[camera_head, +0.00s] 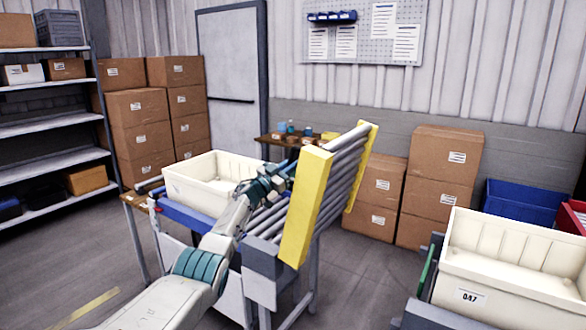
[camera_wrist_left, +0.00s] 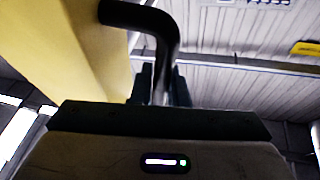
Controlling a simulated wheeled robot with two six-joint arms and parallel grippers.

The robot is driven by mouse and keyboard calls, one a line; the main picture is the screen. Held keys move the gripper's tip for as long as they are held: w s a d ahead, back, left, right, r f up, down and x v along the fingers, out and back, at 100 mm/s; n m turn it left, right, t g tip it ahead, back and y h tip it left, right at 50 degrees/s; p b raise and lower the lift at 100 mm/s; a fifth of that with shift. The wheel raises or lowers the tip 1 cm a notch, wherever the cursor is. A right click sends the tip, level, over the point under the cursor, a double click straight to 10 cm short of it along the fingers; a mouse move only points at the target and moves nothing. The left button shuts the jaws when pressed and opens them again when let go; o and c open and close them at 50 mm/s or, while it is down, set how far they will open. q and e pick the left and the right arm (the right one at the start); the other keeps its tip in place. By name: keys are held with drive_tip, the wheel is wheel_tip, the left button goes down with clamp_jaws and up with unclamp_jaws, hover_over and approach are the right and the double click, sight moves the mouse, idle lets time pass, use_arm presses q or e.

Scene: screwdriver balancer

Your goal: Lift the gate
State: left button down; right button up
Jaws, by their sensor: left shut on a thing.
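The gate (camera_head: 306,207) is a roller section with yellow side rails. It is tilted up steeply at the right end of the roller conveyor (camera_head: 268,222). My left gripper (camera_head: 283,178) is at the left side of the gate, beside the near yellow rail. In the left wrist view, the gripper's dark fingers (camera_wrist_left: 160,88) are shut around a bent black handle (camera_wrist_left: 166,40) on the yellow rail (camera_wrist_left: 75,50). The handle is hidden behind the gripper in the head view. My right gripper is not in view.
A cream tote (camera_head: 184,194) stands on the conveyor left of the gate. Another cream tote (camera_head: 520,260) labelled 047 is at the right front. Stacked cardboard boxes (camera_head: 440,180) and a blue bin (camera_head: 524,205) stand behind. Bare floor lies between gate and right tote.

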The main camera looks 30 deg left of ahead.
use_arm(q)
drive_tip(key=shift+f, duration=0.1)
drive_tip(key=c, duration=1.4)
unclamp_jaws()
drive_tip(key=b+v, duration=0.1)
drive_tip(key=v, duration=0.9)
drive_tip(key=shift+s, duration=0.35)
drive_tip(key=shift+a+f, duration=0.1)
drive_tip(key=shift+a, duration=0.05)
